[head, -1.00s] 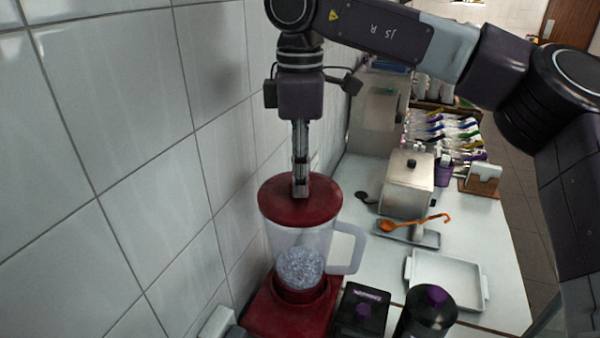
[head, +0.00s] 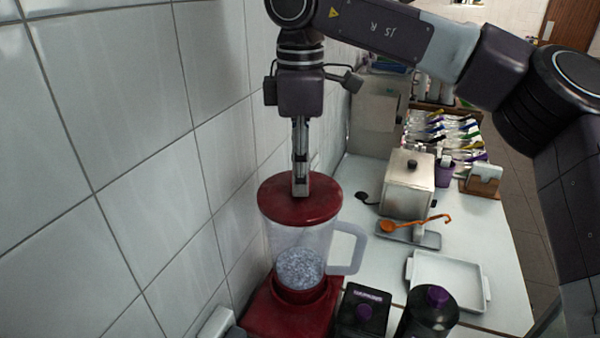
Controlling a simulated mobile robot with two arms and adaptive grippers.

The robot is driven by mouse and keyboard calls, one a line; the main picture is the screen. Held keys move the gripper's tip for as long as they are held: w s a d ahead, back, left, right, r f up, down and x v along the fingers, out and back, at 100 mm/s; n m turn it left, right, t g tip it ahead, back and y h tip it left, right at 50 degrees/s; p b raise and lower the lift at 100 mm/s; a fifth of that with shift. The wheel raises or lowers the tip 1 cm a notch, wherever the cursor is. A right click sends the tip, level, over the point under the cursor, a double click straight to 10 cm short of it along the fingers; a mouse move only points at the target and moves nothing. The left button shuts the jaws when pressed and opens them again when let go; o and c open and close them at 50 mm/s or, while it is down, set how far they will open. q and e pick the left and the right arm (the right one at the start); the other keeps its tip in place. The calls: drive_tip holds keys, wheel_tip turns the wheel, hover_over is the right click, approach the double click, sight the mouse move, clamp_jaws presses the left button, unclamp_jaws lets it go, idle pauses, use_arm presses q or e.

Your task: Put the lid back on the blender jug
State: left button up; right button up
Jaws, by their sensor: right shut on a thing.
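The blender jug (head: 296,243) is clear with a white handle on its right, and it stands upright on a red base (head: 262,318). Something greyish and crushed lies in its bottom. The round red lid (head: 325,200) is level at the jug's mouth; from this angle I cannot tell whether it is fully seated. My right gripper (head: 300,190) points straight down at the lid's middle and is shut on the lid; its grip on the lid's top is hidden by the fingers. My left gripper is not in view.
A tiled wall (head: 150,170) stands close on the left.

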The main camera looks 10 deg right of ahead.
drive_tip(key=shift+f+b, duration=0.2)
drive_tip(key=shift+b, duration=0.25)
idle(1.1)
idle(0.4)
drive_tip(key=o, duration=1.7)
drive_tip(key=shift+o, duration=0.2)
drive_tip(key=shift+r, duration=0.1)
drive_tip(key=shift+r+p, duration=2.35)
drive_tip(key=shift+r, duration=1.15)
drive_tip(key=shift+c, duration=0.5)
clamp_jaws()
